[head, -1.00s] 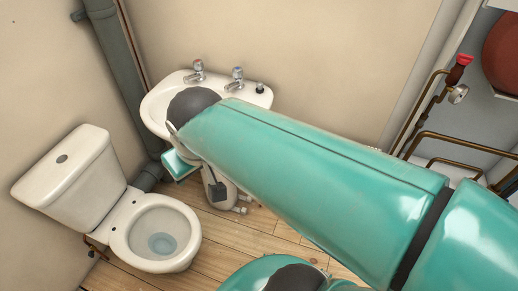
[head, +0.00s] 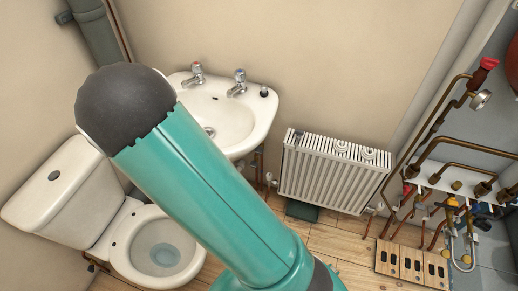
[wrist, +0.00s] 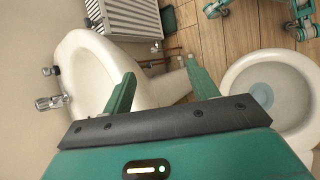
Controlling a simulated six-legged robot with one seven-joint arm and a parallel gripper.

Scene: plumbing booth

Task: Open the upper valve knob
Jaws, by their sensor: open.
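A red valve knob (head: 487,64) sits at the top of a copper pipe at the upper right of the head view, with a round gauge (head: 481,99) just below it. Lower red (head: 409,189) and blue (head: 471,208) valve handles show among the pipes. My gripper (wrist: 161,70) is open and empty in the wrist view, its two green fingers apart over the washbasin (wrist: 82,72). The gripper does not show in the head view, where my arm crosses the middle. The red knob is not in the wrist view.
The washbasin (head: 240,118) and toilet (head: 160,245) stand at the left and centre. A white radiator (head: 330,175) hangs on the wall between basin and pipework. A slotted wooden board (head: 411,264) lies below the pipes. Some floor (head: 335,238) is bare below the radiator.

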